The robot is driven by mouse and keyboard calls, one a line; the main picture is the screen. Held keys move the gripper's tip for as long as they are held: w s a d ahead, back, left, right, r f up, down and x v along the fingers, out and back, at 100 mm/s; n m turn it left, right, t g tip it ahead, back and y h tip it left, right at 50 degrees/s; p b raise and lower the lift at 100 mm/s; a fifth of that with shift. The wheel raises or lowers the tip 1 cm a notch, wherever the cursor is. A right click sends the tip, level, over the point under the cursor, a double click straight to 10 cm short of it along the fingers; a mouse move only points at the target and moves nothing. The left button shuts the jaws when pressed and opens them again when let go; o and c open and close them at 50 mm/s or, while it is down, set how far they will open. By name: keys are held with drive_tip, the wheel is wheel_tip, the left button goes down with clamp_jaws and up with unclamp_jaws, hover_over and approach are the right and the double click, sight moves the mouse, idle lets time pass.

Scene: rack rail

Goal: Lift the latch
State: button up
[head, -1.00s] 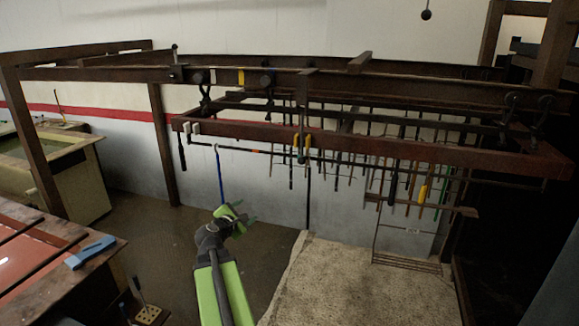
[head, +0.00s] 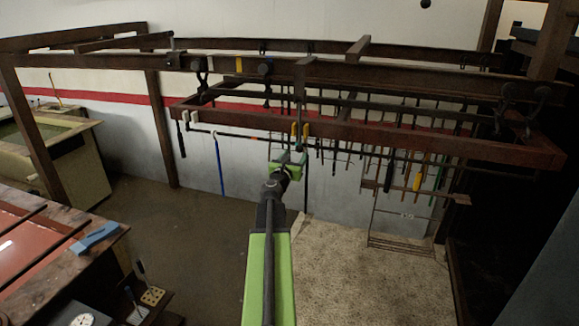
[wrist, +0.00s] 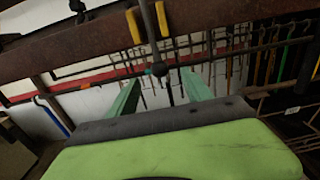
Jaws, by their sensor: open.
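What appears to be the latch is a dark hanging bar (head: 299,104) on the near side of the rack, with a yellow strip on each side of its lower part. It also shows in the wrist view (wrist: 150,38), where its rounded lower end lies between my fingertips in the picture. My gripper (head: 288,158) is green, open and empty, just below the latch in the head view. Its two fingers (wrist: 160,84) stand apart in the wrist view. I cannot tell how far the latch is from them in depth.
A dark red beam (head: 400,139) runs across the rack, with several rods and tools hanging behind it. A blue-handled hook (head: 219,165) hangs at the left. A workbench (head: 45,240) stands at the lower left.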

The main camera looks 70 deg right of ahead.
sight(299, 151)
drive_tip(key=d, duration=0.7)
drive_tip(key=shift+w+d, duration=0.1)
drive_tip(key=shift+w, duration=0.1)
drive_tip(key=shift+c, duration=0.5)
drive_tip(key=c, duration=1)
